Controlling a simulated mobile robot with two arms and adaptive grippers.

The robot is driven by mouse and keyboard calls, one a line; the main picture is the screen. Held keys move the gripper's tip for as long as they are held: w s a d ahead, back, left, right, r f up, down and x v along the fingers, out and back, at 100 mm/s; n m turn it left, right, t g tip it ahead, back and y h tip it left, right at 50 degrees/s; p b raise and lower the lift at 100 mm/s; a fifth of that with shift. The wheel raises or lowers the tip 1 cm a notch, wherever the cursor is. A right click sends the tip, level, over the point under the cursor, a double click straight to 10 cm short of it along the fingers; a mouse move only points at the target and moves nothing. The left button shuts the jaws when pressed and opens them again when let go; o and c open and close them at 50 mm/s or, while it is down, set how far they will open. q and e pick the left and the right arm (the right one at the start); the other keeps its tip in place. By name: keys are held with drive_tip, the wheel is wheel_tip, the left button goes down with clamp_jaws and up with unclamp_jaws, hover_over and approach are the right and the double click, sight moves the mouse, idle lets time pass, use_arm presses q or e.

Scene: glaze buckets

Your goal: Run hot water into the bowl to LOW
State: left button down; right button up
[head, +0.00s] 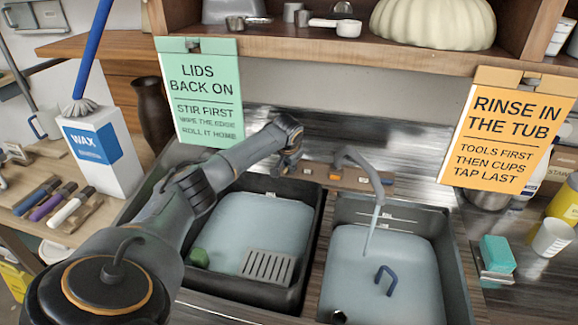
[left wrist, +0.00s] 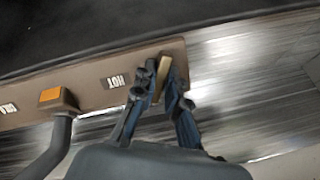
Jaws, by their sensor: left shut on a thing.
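A grey tap (head: 362,170) arches over the right basin (head: 452,262), and a thin stream (head: 371,232) runs from it into the water there. My left gripper (head: 287,168) is at the wooden tap panel (head: 340,176) behind the basins, left of the spout. In the left wrist view the gripper (left wrist: 160,82) is shut on a brass-coloured lever (left wrist: 163,72) beside the HOT label (left wrist: 116,81). The fingers hide part of the lever. My right gripper is not in view.
The left basin (head: 312,235) holds water, a grey slotted rack (head: 268,267) and a green piece (head: 199,257). A blue handle (head: 385,279) shows in the right basin's water. Hanging signs (head: 203,92) (head: 508,125) flank the space under the shelf (head: 300,48).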

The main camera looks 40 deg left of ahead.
use_arm(q)
drive_tip(key=shift+r+m+p, duration=0.15)
drive_tip(key=shift+m+p, duration=0.8)
drive_tip(key=shift+m, duration=0.05)
drive_tip(key=m+p, duration=0.1)
drive_tip(key=m, duration=0.1)
drive_tip(key=shift+m+y+p, duration=0.3)
drive_tip(key=shift+y+p, duration=0.1)
drive_tip(key=m+p, duration=0.2)
drive_tip(key=m, duration=0.2)
drive_tip(key=shift+t+y, duration=0.3)
drive_tip(key=shift+y, duration=0.1)
drive_tip(key=shift+m+p, duration=0.55)
drive_tip(key=shift+m, duration=0.85)
drive_tip(key=shift+d+f+m, duration=0.1)
drive_tip(key=shift+f+m, duration=0.1)
drive_tip(key=shift+m, duration=0.1)
drive_tip(key=c, duration=1.4)
unclamp_jaws()
